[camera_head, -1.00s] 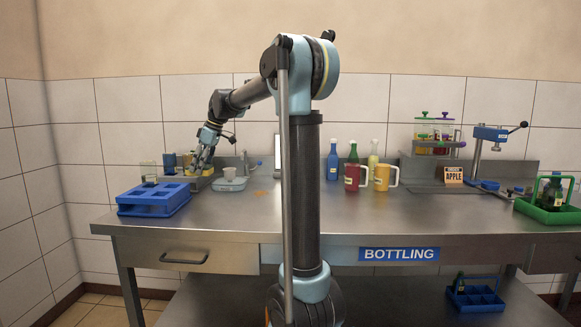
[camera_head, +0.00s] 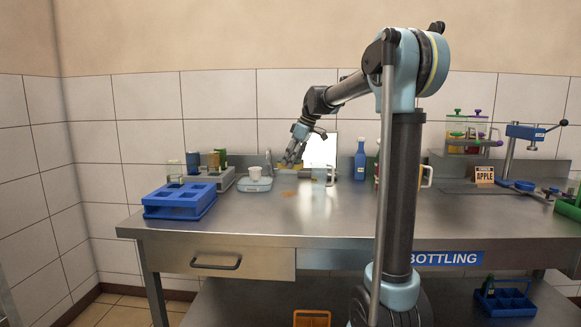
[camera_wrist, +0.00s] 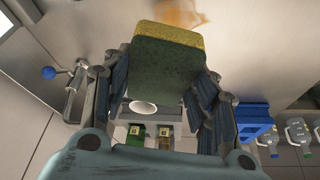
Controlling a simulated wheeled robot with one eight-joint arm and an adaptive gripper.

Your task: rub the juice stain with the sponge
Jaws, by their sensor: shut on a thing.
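The sponge (camera_wrist: 166,62), yellow on one face and dark green on the rest, is held between the fingers of my gripper (camera_head: 288,163) in the wrist view. My gripper is shut on it and appears to be above the counter behind the stain in the head view. The juice stain (camera_head: 288,194) is a flat orange patch on the steel counter. It also shows at the top of the wrist view (camera_wrist: 181,13), just beyond the sponge's yellow edge. A gap between sponge and counter is hard to judge.
A pale scale with a white cup (camera_head: 255,172) stands just left of the stain. A blue crate (camera_head: 180,201) is farther left. A blue bottle (camera_head: 360,162) stands to the right. The counter front (camera_head: 300,225) is clear.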

